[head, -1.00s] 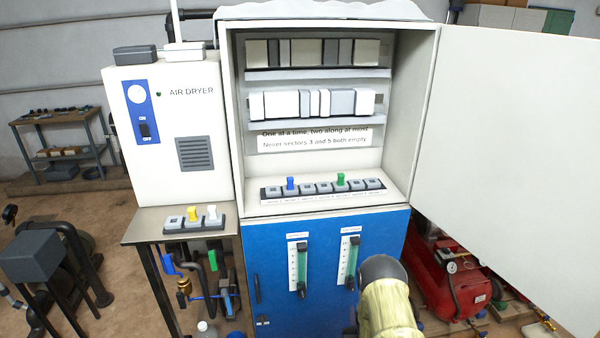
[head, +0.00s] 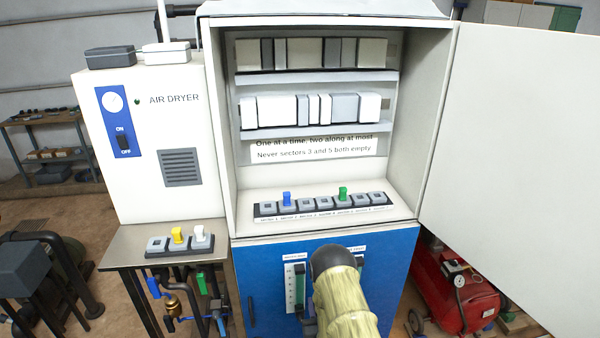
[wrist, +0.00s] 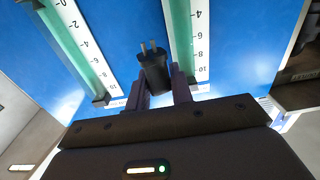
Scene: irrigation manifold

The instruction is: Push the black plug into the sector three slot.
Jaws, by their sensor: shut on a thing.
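The black plug (wrist: 152,70) has two metal prongs pointing up in the wrist view. My gripper (wrist: 163,84) is shut on it, in front of the cabinet's blue lower door. In the head view my own arm hides the plug and the fingers. The socket strip (head: 262,219) lies on the floor of the open cabinet, with a row of grey slots. Its labels are too small to read surely. The third slot from the left (head: 306,205) looks empty. A blue plug (head: 287,199) stands in the second slot and a green plug (head: 343,193) further right.
A small strip on the side table holds a yellow plug (head: 178,235) and a white plug (head: 199,233); its left slot is empty. The cabinet door (head: 520,130) stands open at right. Flow gauges (wrist: 190,40) are on the blue door. A sign (head: 315,147) hangs above the sockets.

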